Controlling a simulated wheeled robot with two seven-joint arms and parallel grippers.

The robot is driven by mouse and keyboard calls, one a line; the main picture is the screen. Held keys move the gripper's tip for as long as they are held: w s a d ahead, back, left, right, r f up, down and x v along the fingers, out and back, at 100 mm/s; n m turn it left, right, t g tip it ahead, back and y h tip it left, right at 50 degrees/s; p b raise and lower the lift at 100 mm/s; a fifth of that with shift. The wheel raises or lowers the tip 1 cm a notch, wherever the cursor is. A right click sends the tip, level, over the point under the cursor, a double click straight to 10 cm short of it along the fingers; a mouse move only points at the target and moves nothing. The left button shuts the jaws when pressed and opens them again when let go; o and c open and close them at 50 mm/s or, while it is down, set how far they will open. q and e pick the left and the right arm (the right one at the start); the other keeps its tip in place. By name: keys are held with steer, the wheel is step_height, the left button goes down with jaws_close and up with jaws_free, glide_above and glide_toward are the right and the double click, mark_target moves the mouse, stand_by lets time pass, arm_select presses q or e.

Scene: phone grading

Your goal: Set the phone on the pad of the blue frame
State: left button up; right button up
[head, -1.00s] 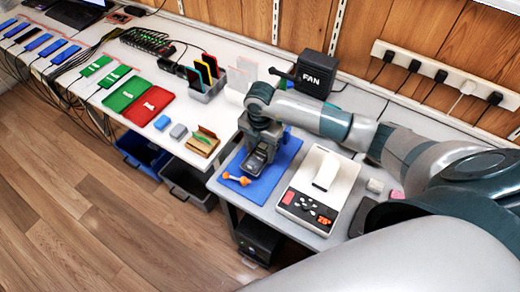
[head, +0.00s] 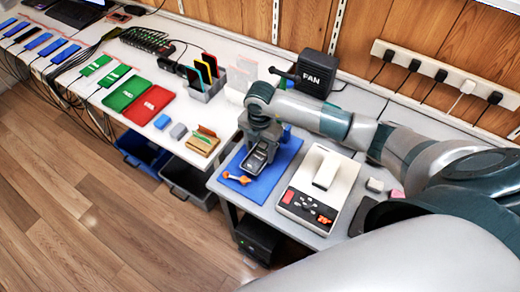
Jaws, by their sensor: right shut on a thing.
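My right gripper (head: 262,137) reaches in from the right and points down over the blue mat (head: 281,163). It is shut on a dark, grey-rimmed flat thing, which looks like the phone (head: 258,158). The phone is low over the mat; I cannot tell whether it touches the surface below. A small blue part (head: 286,133) shows just behind the gripper; it may belong to the blue frame, but the gripper and arm hide most of that area. My left gripper is not in view.
An orange tool (head: 238,179) lies on the mat's near left edge. A white device with red keys (head: 316,185) stands right of the mat. A black FAN box (head: 315,73) is behind. A wooden card holder (head: 203,141) sits to the left.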

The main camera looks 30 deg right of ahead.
steer(key=shift+f, duration=0.35)
stand_by(1.5)
steer(key=o, duration=1.6)
steer(key=shift+r+p, duration=0.35)
steer(key=shift+r, duration=0.35)
steer(key=shift+r+p, duration=2.5)
steer(key=shift+r, duration=0.9)
